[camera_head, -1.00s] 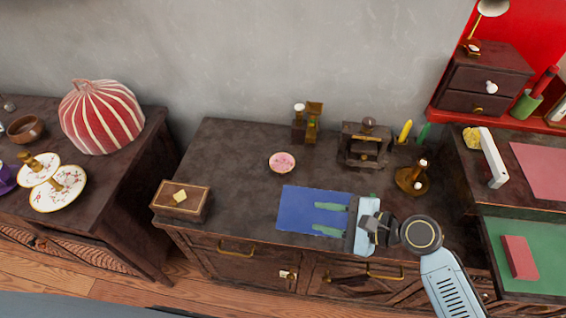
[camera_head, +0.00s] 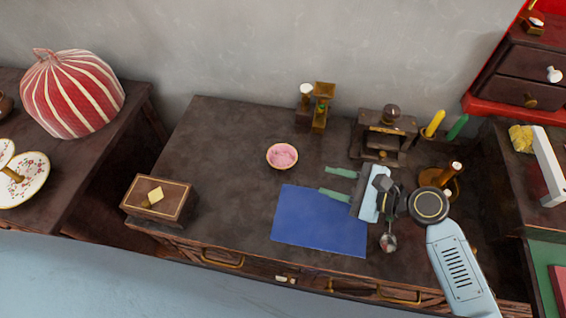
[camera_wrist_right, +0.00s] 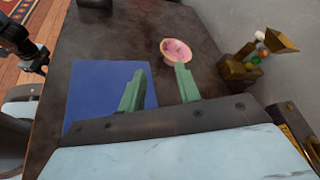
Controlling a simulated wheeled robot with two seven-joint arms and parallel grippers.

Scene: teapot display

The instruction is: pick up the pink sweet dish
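The pink sweet dish (camera_head: 282,156) is a small round bowl with a pale rim and pink inside. It sits upright on the dark wooden cabinet top, behind the blue mat. It also shows in the right wrist view (camera_wrist_right: 176,51), beyond the fingertips. My right gripper (camera_head: 330,182) is open, its two green fingers apart with nothing between them. It is to the right of the dish and a little nearer, not touching it. In the right wrist view the open fingers (camera_wrist_right: 160,78) point toward the far side of the top. My left gripper is not in the head view.
A blue mat (camera_head: 318,222) lies in front of the dish. A wooden box (camera_head: 157,199) stands at the left edge. A brass-and-wood grinder (camera_head: 315,108) and a small dark wooden stand (camera_head: 384,136) stand behind. The surface around the dish is clear.

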